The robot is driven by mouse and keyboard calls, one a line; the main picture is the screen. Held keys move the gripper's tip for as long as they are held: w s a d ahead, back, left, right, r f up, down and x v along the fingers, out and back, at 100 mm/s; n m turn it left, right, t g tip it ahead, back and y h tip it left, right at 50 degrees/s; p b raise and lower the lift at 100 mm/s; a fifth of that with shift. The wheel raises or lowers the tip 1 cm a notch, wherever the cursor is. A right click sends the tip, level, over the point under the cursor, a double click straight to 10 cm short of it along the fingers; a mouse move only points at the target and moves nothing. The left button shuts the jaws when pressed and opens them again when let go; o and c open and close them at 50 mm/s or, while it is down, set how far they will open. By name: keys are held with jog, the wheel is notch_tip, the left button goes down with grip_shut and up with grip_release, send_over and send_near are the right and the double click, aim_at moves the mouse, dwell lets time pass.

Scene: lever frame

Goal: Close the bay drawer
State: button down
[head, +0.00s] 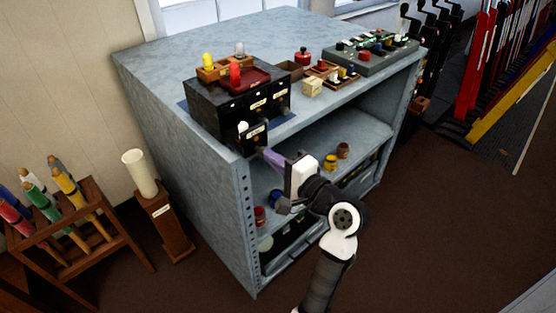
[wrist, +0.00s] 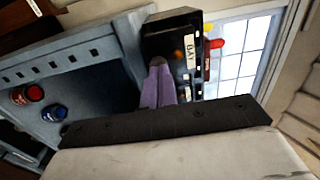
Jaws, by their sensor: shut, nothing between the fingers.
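The black drawer cabinet (head: 212,105) stands on top of a grey shelf unit. One lower drawer (head: 253,137) juts out from its front, with a pale label on its face and a small white item (head: 243,127) above it. My gripper (head: 266,152) has purple fingers, closed together and empty, just to the right of and below the drawer front. In the wrist view my fingertips (wrist: 158,64) lie against or close over the black drawer face (wrist: 168,30), which carries a label (wrist: 192,48) that seems to read BAY. I cannot tell whether they touch.
The grey shelf unit (head: 180,85) has open shelves with small pots such as a yellow one (head: 330,161). A red tray (head: 250,78) and coloured pieces sit on the cabinet. A control box (head: 372,58) is at the back right. Open brown floor (head: 430,220) lies right.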

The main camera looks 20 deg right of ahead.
aim_at(257, 145)
jog(key=p+x, duration=0.1)
jog(key=x, duration=0.8)
jog(key=shift+s+p, duration=0.1)
jog(key=shift+p, duration=0.2)
jog(key=shift+r, duration=0.15)
